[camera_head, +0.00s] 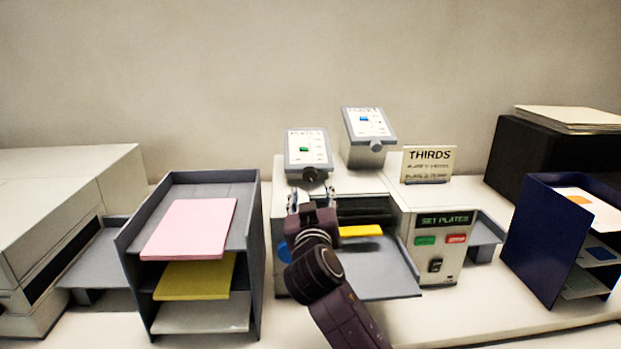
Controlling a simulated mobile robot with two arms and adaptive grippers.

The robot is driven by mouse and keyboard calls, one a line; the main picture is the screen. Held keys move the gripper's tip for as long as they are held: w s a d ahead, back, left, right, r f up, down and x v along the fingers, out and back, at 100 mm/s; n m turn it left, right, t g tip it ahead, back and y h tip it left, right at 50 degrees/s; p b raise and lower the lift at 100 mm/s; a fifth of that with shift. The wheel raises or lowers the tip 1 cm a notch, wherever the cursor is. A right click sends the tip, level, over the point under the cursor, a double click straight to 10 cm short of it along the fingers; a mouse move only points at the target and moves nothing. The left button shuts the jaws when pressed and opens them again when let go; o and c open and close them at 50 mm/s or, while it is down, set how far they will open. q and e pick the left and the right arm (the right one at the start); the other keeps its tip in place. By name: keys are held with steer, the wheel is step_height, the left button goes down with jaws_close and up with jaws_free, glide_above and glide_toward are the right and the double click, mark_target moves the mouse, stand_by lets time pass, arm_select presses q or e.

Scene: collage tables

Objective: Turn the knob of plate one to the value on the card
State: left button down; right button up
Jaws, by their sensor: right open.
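The plate one panel (307,147) is a tilted white display with a green mark, at the left on top of the machine. Its dark knob (310,174) sits at the panel's lower edge. The card (429,163) stands on the machine to the right and reads "THIRDS"; its smaller lines are too blurred to read. My right gripper (311,194) is open, its fingers pointing up just below the knob in the picture. I see nothing between the fingers and cannot tell the depth gap to the knob. My left gripper is not in view.
The plate two panel (368,122) with its own knob (376,145) stands close to the right. A grey tray (385,280) juts from the machine's front beside my right arm. A grey paper rack (123,245) stands left, a blue rack (535,235) right.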

mark_target(310, 177)
steer(key=shift+a, duration=0.15)
steer(key=w+p, duration=0.1)
steer(key=w, duration=0.3)
steer(key=w+p, duration=0.1)
steer(key=w, duration=0.1)
steer(key=shift+w+d+p, duration=0.15)
steer(key=shift+d+p, duration=0.15)
steer(key=shift+w+f, duration=0.1)
steer(key=shift+w, duration=0.7)
